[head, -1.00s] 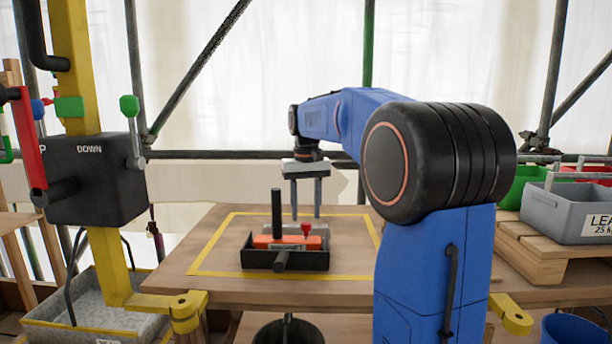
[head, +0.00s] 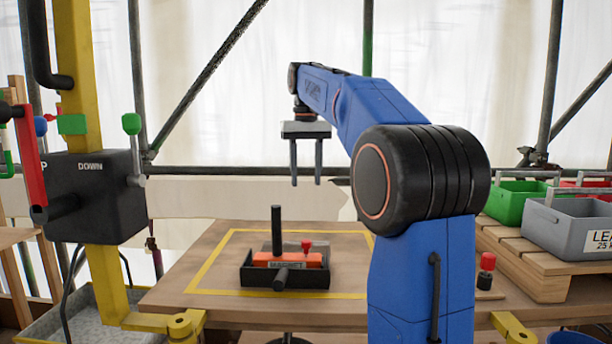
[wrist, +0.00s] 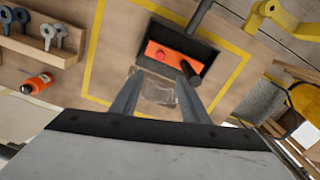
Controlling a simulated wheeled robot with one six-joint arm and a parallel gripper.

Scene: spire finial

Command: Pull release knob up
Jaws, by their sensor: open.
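The orange block marked MAGNET (head: 287,260) sits in a black tray (head: 285,282) on the wooden table. A small red knob (head: 307,247) stands up from the block's right part. A black upright rod (head: 277,230) stands to its left, and a black handle sticks out at the tray's front. My gripper (head: 306,182) is open and empty, pointing down, well above the tray. In the wrist view, the red knob (wrist: 156,57) and orange block (wrist: 170,60) lie beyond my open fingertips (wrist: 158,82), touching neither.
A yellow tape outline (head: 215,258) surrounds the tray. A black control box marked DOWN (head: 95,195) stands on a yellow post at left. Grey and green bins (head: 565,218) are at right. A red-capped item (head: 487,268) stands right of my arm. Table around the tray is mostly clear.

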